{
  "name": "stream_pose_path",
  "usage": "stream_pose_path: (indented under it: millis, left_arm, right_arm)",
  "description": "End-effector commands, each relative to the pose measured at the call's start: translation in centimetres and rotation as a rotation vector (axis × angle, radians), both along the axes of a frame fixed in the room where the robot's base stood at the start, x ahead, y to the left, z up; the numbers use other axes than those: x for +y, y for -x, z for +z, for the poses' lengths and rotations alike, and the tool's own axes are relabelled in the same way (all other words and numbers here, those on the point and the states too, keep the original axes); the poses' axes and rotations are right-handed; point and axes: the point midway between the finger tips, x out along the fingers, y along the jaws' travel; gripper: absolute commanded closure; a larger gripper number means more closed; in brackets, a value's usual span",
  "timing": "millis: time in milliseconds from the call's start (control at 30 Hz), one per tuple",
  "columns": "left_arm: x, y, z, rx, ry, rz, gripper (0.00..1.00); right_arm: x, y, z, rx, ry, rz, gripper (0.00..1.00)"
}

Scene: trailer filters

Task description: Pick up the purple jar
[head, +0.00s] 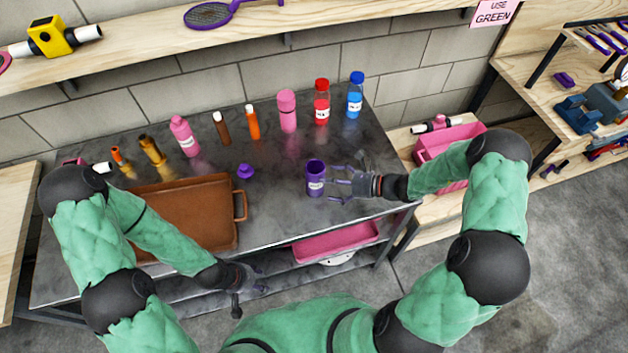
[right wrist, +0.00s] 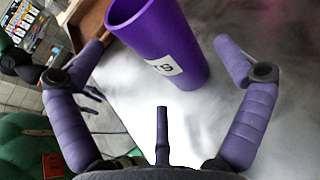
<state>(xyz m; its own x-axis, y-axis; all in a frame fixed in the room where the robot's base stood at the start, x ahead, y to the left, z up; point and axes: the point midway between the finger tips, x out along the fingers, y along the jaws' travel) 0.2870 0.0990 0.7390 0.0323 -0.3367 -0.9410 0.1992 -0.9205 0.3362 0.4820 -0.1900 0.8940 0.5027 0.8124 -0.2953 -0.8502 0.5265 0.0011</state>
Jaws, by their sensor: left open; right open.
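The purple jar (head: 316,179) stands upright on the grey metal table (head: 300,225), open at the top, with a white label. My right gripper (head: 343,184) is open just to its right, fingers pointing at it. In the right wrist view the jar (right wrist: 158,45) lies ahead, between and beyond the spread fingers of the gripper (right wrist: 165,70); no finger clearly touches it. A purple lid (head: 245,171) lies on the table left of the jar. My left gripper (head: 240,285) is open and empty, low in front of the table's front edge.
A brown tray (head: 238,225) with a handle lies left of the jar. Behind stand several bottles, including a pink one (head: 287,111), a red one (head: 321,103) and a blue one (head: 355,95). A pink bin (head: 432,146) is at the right. The tabletop around the jar is clear.

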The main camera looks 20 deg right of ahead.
Motion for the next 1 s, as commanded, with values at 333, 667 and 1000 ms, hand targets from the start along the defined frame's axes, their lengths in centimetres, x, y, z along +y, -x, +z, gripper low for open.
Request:
stream_pose_path:
  millis: [333,667,1000]
  left_arm:
    - [0.0,0.0,-0.8,-0.001,0.000,0.000,0.48]
    - [0.0,0.0,-1.0,-0.001,0.000,0.000,0.48]
    - [0.0,0.0,-1.0,-0.001,0.000,0.000,0.48]
  right_arm:
    - [3.3,-1.7,-0.6,-0.001,0.001,0.003,0.00]
    - [4.7,-2.6,-1.1,0.001,0.002,0.000,0.00]
    - [4.7,-2.6,-1.1,0.000,0.002,-0.001,0.56]
